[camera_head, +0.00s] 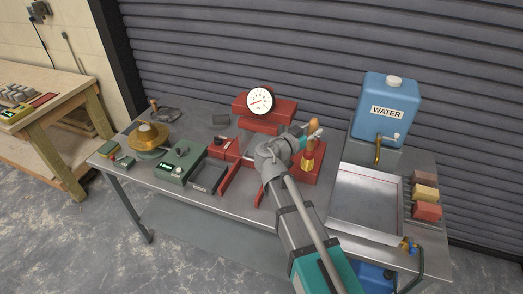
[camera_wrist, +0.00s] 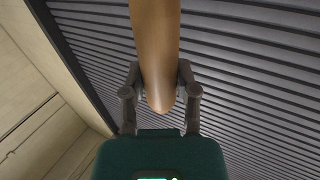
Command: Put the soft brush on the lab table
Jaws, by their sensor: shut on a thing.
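My gripper (camera_head: 308,138) is shut on the soft brush's wooden handle (camera_head: 314,124). The brush is roughly upright, with its yellowish lower part (camera_head: 309,161) in front of a red machine part. I cannot tell whether its lower end touches that part. In the wrist view, the rounded handle (camera_wrist: 157,50) lies between the two fingers of my gripper (camera_wrist: 158,82). The bristles are out of that view. The grey metal-topped table (camera_head: 258,222), apparently the lab table, is below my arm, which hides part of it.
A red machine with a dial (camera_head: 260,100) stands behind my gripper. Right of it are a metal tray (camera_head: 366,203), a blue water container (camera_head: 385,108) and coloured blocks (camera_head: 425,193). Green boxes (camera_head: 181,162) and a brass pan (camera_head: 148,137) stand left. A wooden bench (camera_head: 55,85) is far left.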

